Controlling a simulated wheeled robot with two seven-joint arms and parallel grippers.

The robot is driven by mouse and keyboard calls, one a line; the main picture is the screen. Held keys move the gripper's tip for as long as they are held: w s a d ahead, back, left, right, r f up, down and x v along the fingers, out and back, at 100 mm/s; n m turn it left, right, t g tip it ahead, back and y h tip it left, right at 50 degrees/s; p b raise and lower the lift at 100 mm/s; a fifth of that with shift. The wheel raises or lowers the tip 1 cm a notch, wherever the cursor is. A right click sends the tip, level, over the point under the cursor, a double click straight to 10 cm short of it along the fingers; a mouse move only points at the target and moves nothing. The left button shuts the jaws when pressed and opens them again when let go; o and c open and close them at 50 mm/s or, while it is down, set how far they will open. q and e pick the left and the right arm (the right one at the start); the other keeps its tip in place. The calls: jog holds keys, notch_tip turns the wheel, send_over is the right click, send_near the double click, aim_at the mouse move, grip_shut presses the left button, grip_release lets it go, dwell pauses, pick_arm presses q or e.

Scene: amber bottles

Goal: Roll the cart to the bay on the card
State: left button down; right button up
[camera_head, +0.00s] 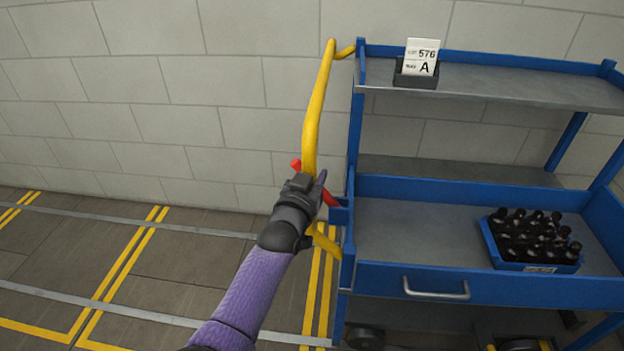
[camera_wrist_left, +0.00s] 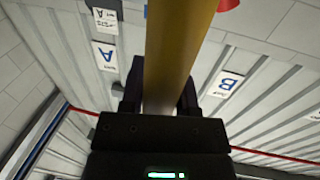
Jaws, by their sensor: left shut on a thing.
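The blue cart (camera_head: 445,281) with grey shelves stands at the right of the head view. Its yellow handle (camera_head: 318,95) rises on its left side. My left gripper (camera_head: 310,190) is shut on this handle, and the bar runs between its fingers in the wrist view (camera_wrist_left: 175,60). A red lever-like piece (camera_head: 331,199) shows beside the gripper, partly hidden by it. A white card (camera_head: 421,57) in a dark holder (camera_head: 415,79) on the top shelf reads lot 576 and a large A. My right gripper is out of view.
A blue crate of dark bottles (camera_head: 535,266) sits on the lower shelf. Yellow double lines (camera_head: 125,262) mark floor bays left of the cart. A pale block wall (camera_head: 190,90) stands behind. The wrist view shows wall signs A (camera_wrist_left: 104,56) and B (camera_wrist_left: 226,84).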

pick_arm(q)
jog(key=c, duration=0.5)
grip_release()
jog(key=shift+o, duration=0.7)
jog(key=p+v, duration=0.5)
jog(key=v, duration=0.4)
jog(key=shift+s+p, duration=0.35)
jog(key=shift+s, duration=0.05)
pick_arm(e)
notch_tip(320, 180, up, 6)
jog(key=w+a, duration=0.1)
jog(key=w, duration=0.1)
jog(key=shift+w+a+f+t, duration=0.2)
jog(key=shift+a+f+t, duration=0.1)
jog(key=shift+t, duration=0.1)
pick_arm(q)
jog(key=shift+a+f, duration=0.1)
jog(key=shift+a, duration=0.05)
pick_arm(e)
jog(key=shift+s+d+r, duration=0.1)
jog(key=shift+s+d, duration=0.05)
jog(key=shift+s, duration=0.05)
